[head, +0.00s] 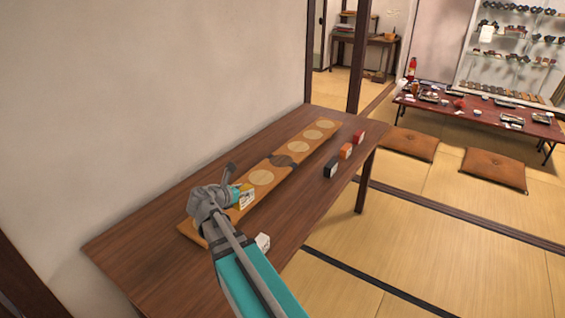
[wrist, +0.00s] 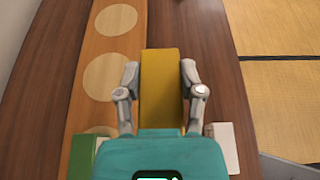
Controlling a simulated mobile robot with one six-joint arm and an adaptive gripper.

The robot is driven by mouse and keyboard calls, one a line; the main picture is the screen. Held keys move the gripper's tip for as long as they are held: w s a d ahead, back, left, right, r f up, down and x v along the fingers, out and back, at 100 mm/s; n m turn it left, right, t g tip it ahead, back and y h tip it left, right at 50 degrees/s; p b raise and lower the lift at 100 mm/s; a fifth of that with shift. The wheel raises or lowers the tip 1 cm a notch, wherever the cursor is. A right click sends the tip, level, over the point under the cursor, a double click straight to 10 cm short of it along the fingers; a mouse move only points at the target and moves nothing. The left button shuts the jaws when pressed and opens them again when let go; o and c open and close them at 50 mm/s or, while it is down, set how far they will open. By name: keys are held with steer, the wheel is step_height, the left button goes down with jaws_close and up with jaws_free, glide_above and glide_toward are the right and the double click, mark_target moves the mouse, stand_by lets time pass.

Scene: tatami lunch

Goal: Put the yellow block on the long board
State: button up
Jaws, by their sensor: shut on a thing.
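The yellow block (wrist: 160,80) is between the two fingers of my gripper (wrist: 160,85), which is shut on it. In the head view the yellow block (head: 247,198) shows beside my gripper's wrist, with a pale label on it. The long board (head: 208,222) is orange-brown with pale round spots and lies along the table. In the wrist view the long board (wrist: 92,75) runs left of the block, and the block overlaps its right edge. I cannot tell how high the block is above the table. A green block (wrist: 82,157) sits on the board at lower left.
A white block (head: 263,242) is on the table (head: 130,255) near my arm; it also shows in the wrist view (wrist: 223,145). A black block (head: 331,168), an orange block (head: 346,151) and a red block (head: 358,138) stand right of the board. A wall borders the table's left side.

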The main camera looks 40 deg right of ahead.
steer(key=shift+d, duration=0.1)
steer(key=r+p, duration=0.1)
steer(key=d+r+p, duration=0.1)
steer(key=r+p, duration=0.1)
steer(key=d+r+p, duration=0.1)
steer(key=r, duration=0.1)
steer(key=shift+s+p, duration=0.4)
steer(key=shift+f, duration=0.1)
steer(key=shift+w+f, duration=0.1)
steer(key=shift+w, duration=0.05)
steer(key=w+f+b, duration=0.3)
steer(key=w, duration=0.1)
steer(key=w+d+f+b, duration=0.1)
steer(key=w+f+b, duration=0.2)
steer(key=w, duration=0.1)
steer(key=w+f+b, duration=0.3)
steer(key=w, duration=0.1)
steer(key=shift+w+d, duration=0.3)
steer(key=shift+w, duration=0.1)
